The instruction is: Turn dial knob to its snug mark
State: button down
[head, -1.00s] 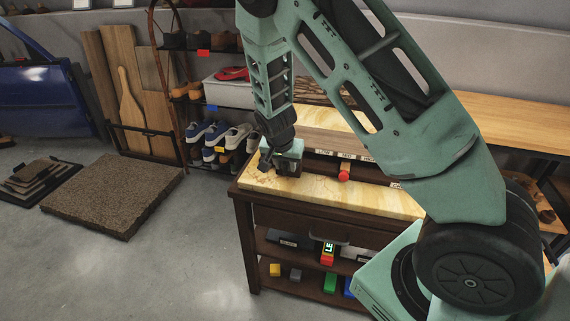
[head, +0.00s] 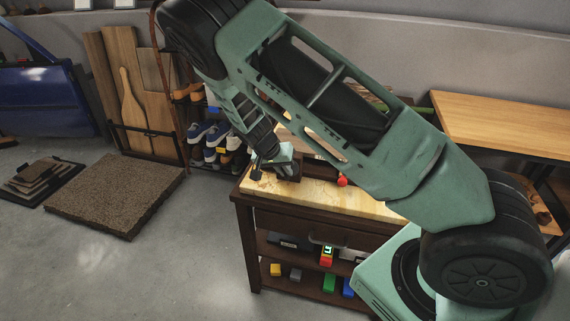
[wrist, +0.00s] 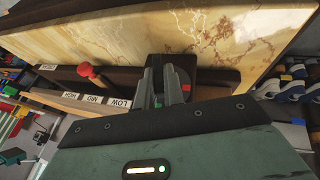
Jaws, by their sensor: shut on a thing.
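The dial knob (wrist: 182,80) is a dark round part with a small red mark, on a dark block at the end of the marble-topped bench (head: 330,197). In the wrist view the fingers of my gripper (wrist: 161,78) are closed around the knob, hiding much of it. In the head view my gripper (head: 272,168) is at the bench's left end, tilted over, and the knob cannot be made out there. A snug mark cannot be read in either view.
A red-ended lever (wrist: 87,70) stands beside the knob, along a strip with LOW, MID and HIGH labels (wrist: 93,100). It also shows in the head view (head: 342,180). Shoes (head: 217,135) sit on a rack behind. The floor (head: 180,265) in front is clear.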

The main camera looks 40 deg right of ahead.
jog(key=shift+w+a+f+n+g+h, duration=0.1)
jog(key=shift+n+g+h, duration=0.15)
jog(key=shift+g+h, duration=0.5)
jog(key=shift+w+a+f+n+g+h, duration=0.1)
jog(key=shift+n+g+h, duration=0.15)
jog(key=shift+g+h, duration=0.45)
jog(key=shift+r, duration=0.1)
jog(key=c, duration=1.5)
grip_release()
jog(key=b+v, duration=0.1)
jog(key=v, duration=1.6)
jog(key=shift+w, duration=0.2)
jog(key=shift+a+r, duration=0.1)
